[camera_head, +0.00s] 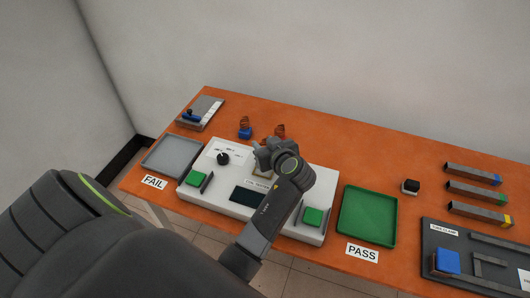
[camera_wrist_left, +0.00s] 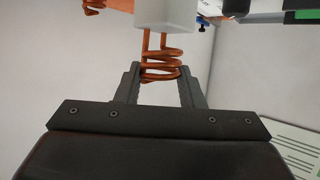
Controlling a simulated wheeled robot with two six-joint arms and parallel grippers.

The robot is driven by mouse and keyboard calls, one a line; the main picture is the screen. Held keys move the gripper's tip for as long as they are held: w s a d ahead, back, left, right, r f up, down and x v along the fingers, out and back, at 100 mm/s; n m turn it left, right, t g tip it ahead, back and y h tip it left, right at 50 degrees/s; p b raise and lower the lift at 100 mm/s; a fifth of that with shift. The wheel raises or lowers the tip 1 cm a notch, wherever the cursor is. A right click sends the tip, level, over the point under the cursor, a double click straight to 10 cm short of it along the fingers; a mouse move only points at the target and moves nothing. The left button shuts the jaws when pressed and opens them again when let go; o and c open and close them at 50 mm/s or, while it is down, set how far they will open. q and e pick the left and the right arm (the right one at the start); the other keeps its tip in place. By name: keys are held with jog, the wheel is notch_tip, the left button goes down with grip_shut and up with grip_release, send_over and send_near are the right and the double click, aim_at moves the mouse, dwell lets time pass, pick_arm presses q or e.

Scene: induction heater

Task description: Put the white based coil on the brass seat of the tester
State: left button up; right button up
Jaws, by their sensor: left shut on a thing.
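My left gripper (camera_head: 264,150) is over the back middle of the white tester (camera_head: 226,200). In the left wrist view its fingers (camera_wrist_left: 160,88) are shut on the copper windings of the white based coil (camera_wrist_left: 166,14). The white base sits at the far end of the windings, in the upper part of that view. The gripper hides most of the held coil in the head view. The brass seat is largely hidden behind the gripper and wrist, so I cannot tell whether the coil touches it. My right gripper is not in view.
A blue based coil (camera_head: 245,130) and another copper coil (camera_head: 280,131) stand behind the tester. A grey FAIL tray (camera_head: 147,168) lies left, a green PASS tray (camera_head: 346,228) right. Green buttons (camera_head: 313,216) sit on the tester. Several bars (camera_head: 478,191) lie far right.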

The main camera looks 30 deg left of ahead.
pick_arm(q)
notch_tip(320, 180, down, 4)
jog(key=shift+r+p, duration=0.15)
jog(key=shift+p, duration=0.15)
jog(key=o, duration=1.1)
